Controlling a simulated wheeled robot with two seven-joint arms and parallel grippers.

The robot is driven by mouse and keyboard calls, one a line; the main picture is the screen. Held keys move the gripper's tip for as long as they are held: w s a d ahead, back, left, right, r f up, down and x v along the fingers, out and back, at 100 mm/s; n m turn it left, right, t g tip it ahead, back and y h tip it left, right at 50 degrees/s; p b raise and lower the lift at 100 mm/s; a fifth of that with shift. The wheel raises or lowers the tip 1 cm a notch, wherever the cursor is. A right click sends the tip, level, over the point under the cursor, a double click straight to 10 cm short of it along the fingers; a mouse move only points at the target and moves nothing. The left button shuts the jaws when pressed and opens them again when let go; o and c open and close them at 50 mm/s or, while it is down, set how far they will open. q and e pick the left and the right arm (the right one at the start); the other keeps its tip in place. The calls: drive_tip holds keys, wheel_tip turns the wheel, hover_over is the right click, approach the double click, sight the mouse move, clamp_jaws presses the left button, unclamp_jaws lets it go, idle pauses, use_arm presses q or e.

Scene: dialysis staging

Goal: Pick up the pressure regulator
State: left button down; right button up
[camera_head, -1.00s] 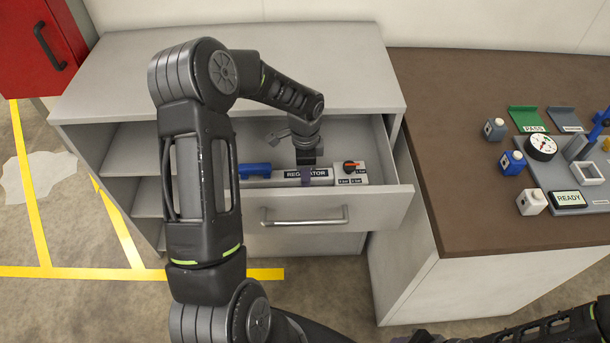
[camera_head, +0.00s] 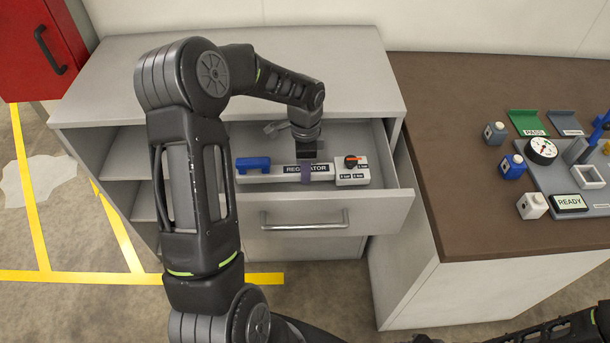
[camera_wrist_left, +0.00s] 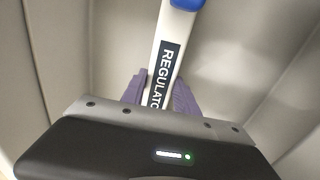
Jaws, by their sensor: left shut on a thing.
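The pressure regulator is a long pale bar (camera_head: 285,170) labelled "REGULATOR". It has a blue block at its left end and a white box with an orange-marked black knob at its right end. It is in the open drawer (camera_head: 375,207) of the grey cabinet. My left gripper (camera_head: 318,172) reaches down from above, shut on the bar by the label's right part. In the left wrist view the bar (camera_wrist_left: 168,50) runs between the purple fingers (camera_wrist_left: 158,92), which cover the label's end. I cannot tell whether the bar touches the drawer floor. My right gripper is not clearly visible.
To the right, a brown-topped counter (camera_head: 440,150) carries a gauge (camera_head: 541,150), small blocks, a green PASS tray (camera_head: 526,121) and a READY sign (camera_head: 569,202). A red box (camera_head: 40,50) is at the far left.

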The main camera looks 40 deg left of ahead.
use_arm(q)
wheel_tip(320, 180, up, 6)
drive_tip(key=shift+r, duration=0.1)
idle(0.7)
